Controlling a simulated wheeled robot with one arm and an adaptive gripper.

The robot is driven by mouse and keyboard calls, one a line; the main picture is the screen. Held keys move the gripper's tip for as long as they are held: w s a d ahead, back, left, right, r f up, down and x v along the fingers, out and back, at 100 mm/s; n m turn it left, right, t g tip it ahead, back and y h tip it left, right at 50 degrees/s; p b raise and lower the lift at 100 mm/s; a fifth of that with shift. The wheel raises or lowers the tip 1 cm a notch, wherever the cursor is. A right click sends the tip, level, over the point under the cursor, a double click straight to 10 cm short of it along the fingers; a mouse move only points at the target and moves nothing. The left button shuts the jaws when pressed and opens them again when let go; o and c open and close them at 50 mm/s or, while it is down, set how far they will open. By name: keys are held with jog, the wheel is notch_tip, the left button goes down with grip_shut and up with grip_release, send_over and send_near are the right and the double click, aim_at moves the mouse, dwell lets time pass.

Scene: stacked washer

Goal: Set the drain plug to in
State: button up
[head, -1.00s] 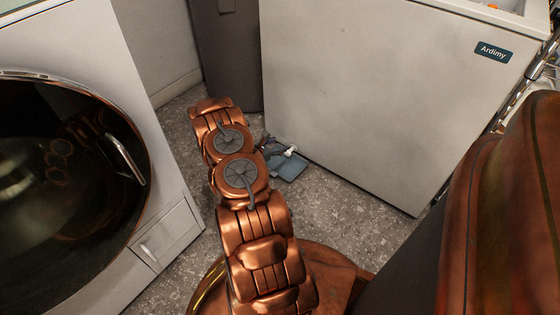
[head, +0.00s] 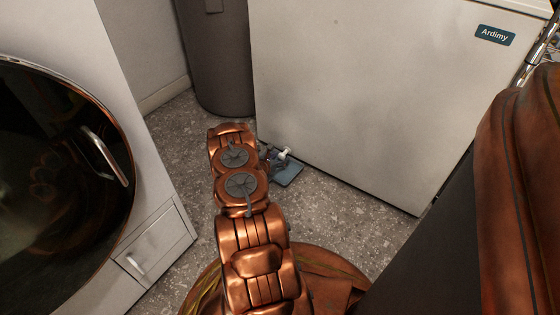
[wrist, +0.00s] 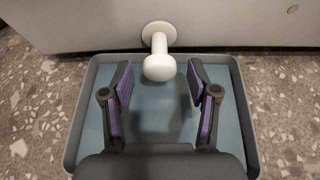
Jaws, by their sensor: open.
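The white drain plug (wrist: 159,66) sticks out from the lower front of the white appliance, a round flange at the panel and a rounded knob at its near end. In the head view the plug (head: 284,153) is a small white shape low on the appliance. My gripper (wrist: 160,78) is open, its purple-padded fingers to the left and right of the knob, tips about level with it. A gap shows on both sides; I see no contact. In the head view my arm hides most of the gripper.
A blue-grey tray (wrist: 80,105) lies on the speckled floor below the plug and gripper. The white chest appliance (head: 350,90) stands behind it. A washer with a round dark door (head: 60,190) is at the left, and a dark grey bin (head: 218,60) at the back.

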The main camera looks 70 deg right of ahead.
jog(key=shift+d+f, duration=0.1)
jog(key=shift+d, duration=0.2)
grip_shut()
dwell(0.4)
jog(key=shift+s, duration=0.1)
